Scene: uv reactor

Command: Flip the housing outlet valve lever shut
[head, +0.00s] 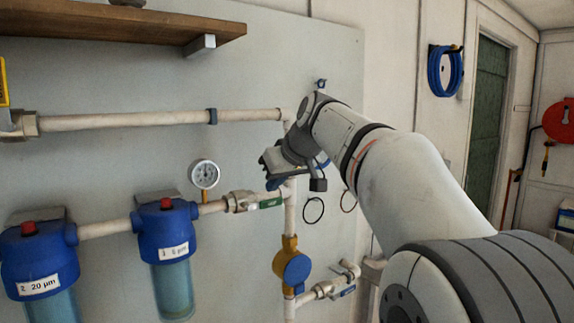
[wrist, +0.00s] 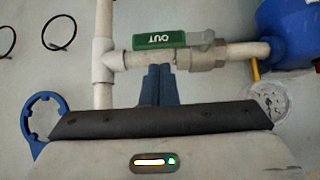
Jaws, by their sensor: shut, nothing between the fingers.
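The housing outlet valve (head: 240,201) sits on the white pipe just right of the second blue filter housing. Its green lever (head: 270,203) lies along the pipe. In the wrist view the green lever (wrist: 160,41) reads "OUT" upside down and lies parallel to the pipe, with the metal valve body (wrist: 203,60) at its right end. My gripper (wrist: 160,68) is shut and empty. Its blue fingertips are at the pipe, on the gauge side of the lever; I cannot tell whether they touch. In the head view my gripper (head: 275,182) is just above the lever.
A pressure gauge (head: 204,174) stands left of the gripper. Blue filter housings (head: 165,230) hang at left. A blue ring wrench (wrist: 42,118) hangs near the gripper. A wooden shelf (head: 110,22) is above.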

